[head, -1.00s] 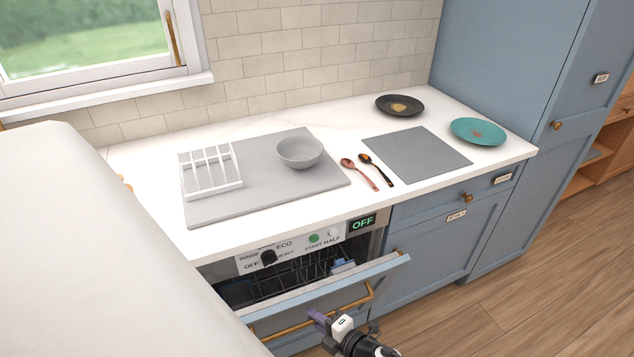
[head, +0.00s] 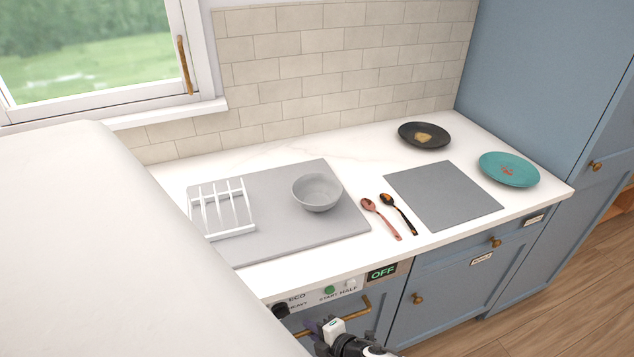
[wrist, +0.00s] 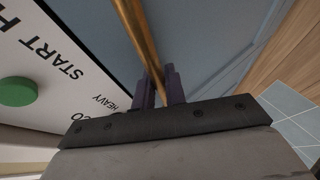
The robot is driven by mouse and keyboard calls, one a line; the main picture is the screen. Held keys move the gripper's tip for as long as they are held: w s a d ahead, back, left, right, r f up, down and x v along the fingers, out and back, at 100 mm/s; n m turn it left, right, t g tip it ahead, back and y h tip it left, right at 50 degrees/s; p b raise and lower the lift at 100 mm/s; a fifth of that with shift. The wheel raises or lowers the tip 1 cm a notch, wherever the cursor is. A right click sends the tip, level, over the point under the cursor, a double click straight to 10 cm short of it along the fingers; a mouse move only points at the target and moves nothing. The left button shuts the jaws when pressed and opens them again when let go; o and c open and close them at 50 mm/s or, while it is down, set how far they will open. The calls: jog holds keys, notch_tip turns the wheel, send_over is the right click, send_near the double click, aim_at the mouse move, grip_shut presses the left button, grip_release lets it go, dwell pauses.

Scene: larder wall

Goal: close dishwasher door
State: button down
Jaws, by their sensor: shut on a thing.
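The dishwasher door (head: 385,308) is a blue panel with a brass bar handle (head: 361,304). It stands about upright under the control strip, and no rack or inside shows in the head view. I cannot tell whether its last bit of gap is gone. My gripper (head: 316,328) is at the handle, low in the head view. In the wrist view my gripper (wrist: 160,78) is shut on the brass handle (wrist: 138,30), one purple finger on each side. The blue door front (wrist: 205,45) lies behind it. My white body hides the door's left part in the head view.
The white control strip (head: 330,293) has a green button and an OFF display (head: 382,272). The counter above holds a grey bowl (head: 317,192), a white rack (head: 222,210), two spoons and two plates. A blue cupboard (head: 450,290) adjoins on the right.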

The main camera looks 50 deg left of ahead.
jog(key=shift+w+a+r, duration=0.15)
jog(key=shift+a, duration=0.1)
jog(key=shift+a, duration=0.15)
jog(key=c, duration=1.5)
grip_release()
jog(key=shift+o, duration=0.2)
jog(key=shift+r, duration=0.15)
